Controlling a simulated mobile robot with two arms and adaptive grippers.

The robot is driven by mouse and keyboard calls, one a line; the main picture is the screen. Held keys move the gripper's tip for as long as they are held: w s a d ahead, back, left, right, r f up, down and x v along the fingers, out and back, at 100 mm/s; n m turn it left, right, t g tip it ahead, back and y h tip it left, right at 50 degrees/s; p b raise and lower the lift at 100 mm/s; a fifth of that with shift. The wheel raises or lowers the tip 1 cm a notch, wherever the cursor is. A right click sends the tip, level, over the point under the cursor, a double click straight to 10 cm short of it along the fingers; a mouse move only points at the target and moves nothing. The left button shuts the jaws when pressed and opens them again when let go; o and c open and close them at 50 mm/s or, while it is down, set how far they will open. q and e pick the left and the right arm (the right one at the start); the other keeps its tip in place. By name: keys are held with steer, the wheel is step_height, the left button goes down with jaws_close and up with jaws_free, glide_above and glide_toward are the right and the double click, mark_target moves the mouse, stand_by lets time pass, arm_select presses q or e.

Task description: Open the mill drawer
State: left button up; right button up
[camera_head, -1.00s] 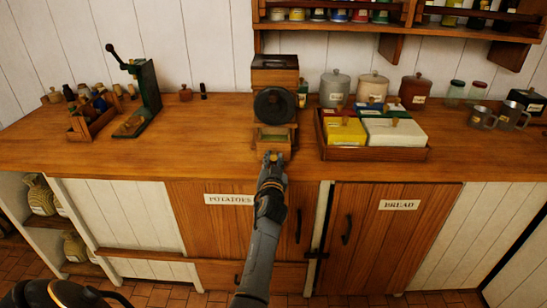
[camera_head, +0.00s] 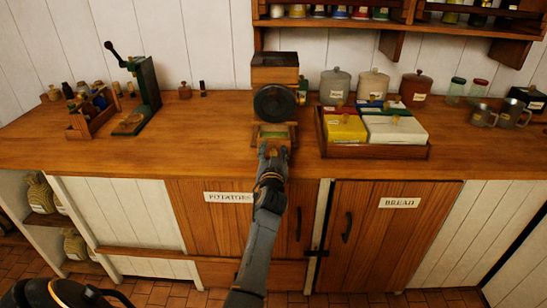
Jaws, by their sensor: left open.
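The mill (camera_head: 275,77) is a dark wooden box with a round black wheel (camera_head: 274,102) on its front, standing at the back middle of the counter. Low on its front, below the wheel, is the drawer area (camera_head: 274,131), with a small greenish panel framed in wood. I cannot tell how far the drawer is out. My left gripper (camera_head: 272,150) reaches in from below and is open, its fingertips right at the lower front of the mill. The fingers hide part of the drawer front and any knob; contact is unclear. My right gripper is not in view.
A wooden tray (camera_head: 376,152) with yellow and white boxes stands close to the right of the mill. A green hand-cranked device (camera_head: 147,85) and a small crate (camera_head: 93,128) of bottles stand at the left. The counter (camera_head: 210,132) left of the mill is clear.

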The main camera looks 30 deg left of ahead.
arm_select(q)
step_height(320, 180, up, 8)
steer(key=shift+f, duration=0.25)
stand_by(0.4)
